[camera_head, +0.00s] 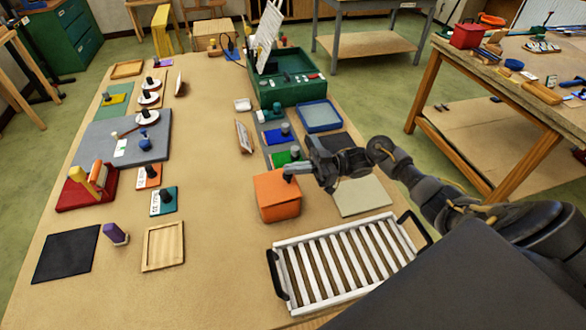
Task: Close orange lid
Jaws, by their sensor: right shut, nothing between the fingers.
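An orange box (277,196) stands near the middle of the table, and its orange lid looks down flat on top. My right gripper (290,177) is at the lid's back right corner, with its fingertips at or just above the surface. It is shut with nothing held. I cannot tell whether the fingertips press on the lid. The gripper hides part of the lid's right edge. My left gripper is not in view.
A white slatted rack (340,262) with black handles lies in front of the box. A pale square mat (361,197) is to the right. A green open case (290,88) stands behind. The tabletop left of the box (215,190) is clear.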

